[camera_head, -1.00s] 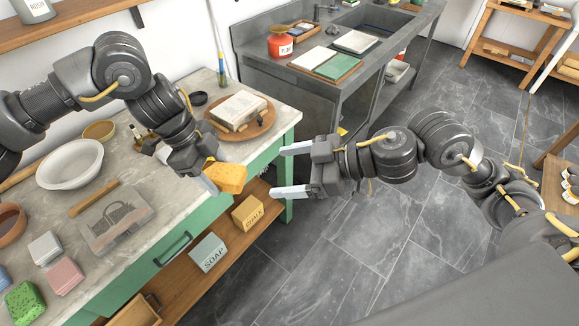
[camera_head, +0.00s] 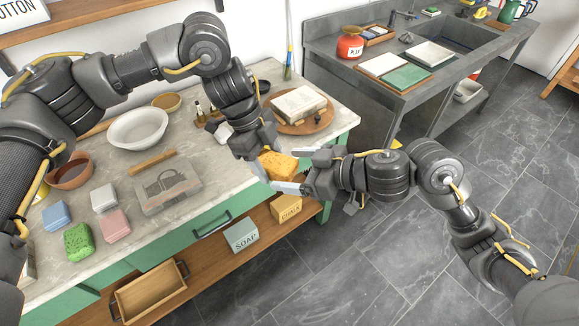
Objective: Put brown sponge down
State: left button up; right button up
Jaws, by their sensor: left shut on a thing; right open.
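The brown sponge (camera_head: 280,164), an orange-tan block, is at the tip of my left gripper (camera_head: 262,158). My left gripper is shut on it, near the front edge of the stone-topped table (camera_head: 225,187). My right gripper (camera_head: 300,170) is open and comes in from the right. Its two pale fingers appear on either side of the sponge's right end. I cannot tell whether they touch it. Part of the sponge is hidden by the grippers.
On the table are a white bowl (camera_head: 138,130), a grey slab (camera_head: 168,187), a round board (camera_head: 303,124) with a stone block, and blue (camera_head: 57,216), green (camera_head: 78,241) and pink (camera_head: 115,225) blocks. Bare tabletop shows near the front edge. A lower shelf (camera_head: 205,268) holds boxes.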

jog(key=shift+w+a+f, duration=0.3)
jog(key=shift+a, duration=0.3)
jog(key=shift+c, duration=0.3)
jog(key=c, duration=0.9)
pick_arm(q)
jog(key=o, duration=0.9)
pick_arm(e)
jog(key=shift+c, duration=0.5)
pick_arm(q)
jog(key=shift+o, duration=0.2)
